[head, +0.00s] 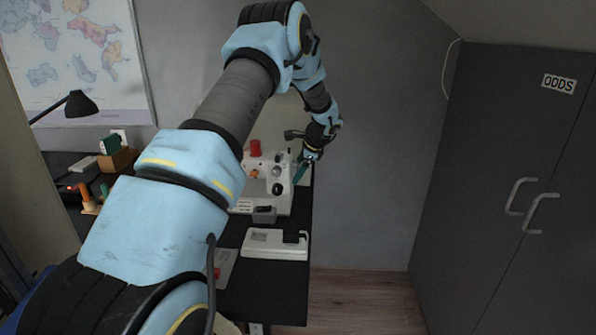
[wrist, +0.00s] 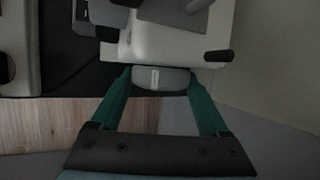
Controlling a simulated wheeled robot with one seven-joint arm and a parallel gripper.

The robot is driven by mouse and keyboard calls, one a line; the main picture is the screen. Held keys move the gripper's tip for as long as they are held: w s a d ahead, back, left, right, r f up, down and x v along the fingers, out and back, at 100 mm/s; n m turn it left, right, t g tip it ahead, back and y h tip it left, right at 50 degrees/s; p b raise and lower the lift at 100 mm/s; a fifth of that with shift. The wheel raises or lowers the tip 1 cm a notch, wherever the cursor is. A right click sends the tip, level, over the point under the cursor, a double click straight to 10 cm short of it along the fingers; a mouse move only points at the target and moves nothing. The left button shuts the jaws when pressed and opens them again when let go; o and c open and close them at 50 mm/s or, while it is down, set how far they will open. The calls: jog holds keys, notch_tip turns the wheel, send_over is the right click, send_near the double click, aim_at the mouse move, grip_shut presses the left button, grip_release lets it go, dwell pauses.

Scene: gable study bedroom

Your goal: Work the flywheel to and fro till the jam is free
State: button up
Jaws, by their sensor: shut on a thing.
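The white sewing machine (head: 277,196) stands on the black desk, with a red spool on top and dark knobs on its face. It also shows in the wrist view (wrist: 158,48). The flywheel (wrist: 161,79) is a grey rounded wheel with a pale mark at the machine's end. My gripper (head: 302,170) is at that right end of the machine. In the wrist view its two teal fingers (wrist: 161,84) stand on either side of the flywheel and are shut on it. In the head view the flywheel is mostly hidden by my gripper.
A pale flat case (head: 268,245) with a dark part lies on the desk (head: 265,292) before the machine. A black lamp (head: 82,104) and a brown box (head: 118,160) are at the left. A dark cabinet (head: 490,150) stands right; floor (head: 360,300) between is clear.

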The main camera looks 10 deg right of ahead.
jog(key=shift+f+b, duration=0.25)
jog(key=shift+b, duration=0.85)
jog(key=t+b, duration=0.1)
jog(key=b, duration=0.3)
jog(key=shift+f+t, duration=0.2)
jog(key=shift+t, duration=0.2)
jog(key=n+t+b, duration=0.1)
jog(key=t+b, duration=0.1)
jog(key=b, duration=1.2)
jog(key=shift+s+f+t+h, duration=0.1)
jog(key=shift+f+t+h, duration=0.05)
jog(key=shift+t+h, duration=0.25)
jog(key=b, duration=0.4)
jog(key=shift+t+b, duration=0.35)
jog(key=shift+t, duration=0.05)
jog(key=shift+t+b, duration=0.4)
jog(key=shift+b, duration=0.75)
jog(key=shift+r+n+b, duration=0.3)
jog(key=shift+r+b, duration=0.15)
jog(key=shift+b, duration=0.6)
jog(key=o, duration=1.2)
jog(key=shift+o, duration=0.2)
